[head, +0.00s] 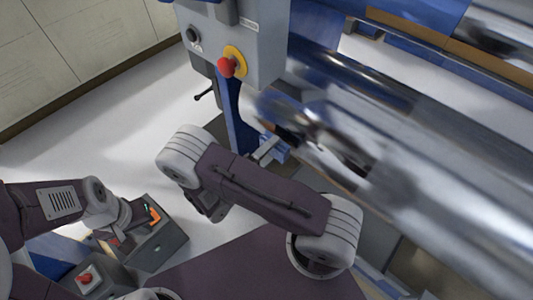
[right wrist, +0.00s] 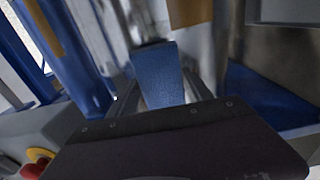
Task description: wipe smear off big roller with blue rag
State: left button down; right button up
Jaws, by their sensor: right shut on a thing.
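The big roller (head: 440,185) is a shiny metal cylinder running diagonally across the right of the head view. My right gripper (head: 268,148) is shut on the blue rag (head: 277,150), near the roller's left end and below the control box. In the right wrist view the rag (right wrist: 160,72) stands up between the two fingers. A tan patch (right wrist: 190,12) shows on a metal surface beyond it; I cannot tell whether it is the smear. No clear gap or contact between rag and roller can be made out. My left gripper (head: 118,238) is low at the left, its fingers unclear.
A grey control box (head: 262,50) with a red stop button (head: 228,67) stands on a blue post beside the rollers. Pale floor is clear at the left.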

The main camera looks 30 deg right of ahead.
jog(key=shift+x, duration=1.3)
dwell(0.4)
jog(key=shift+s, duration=0.1)
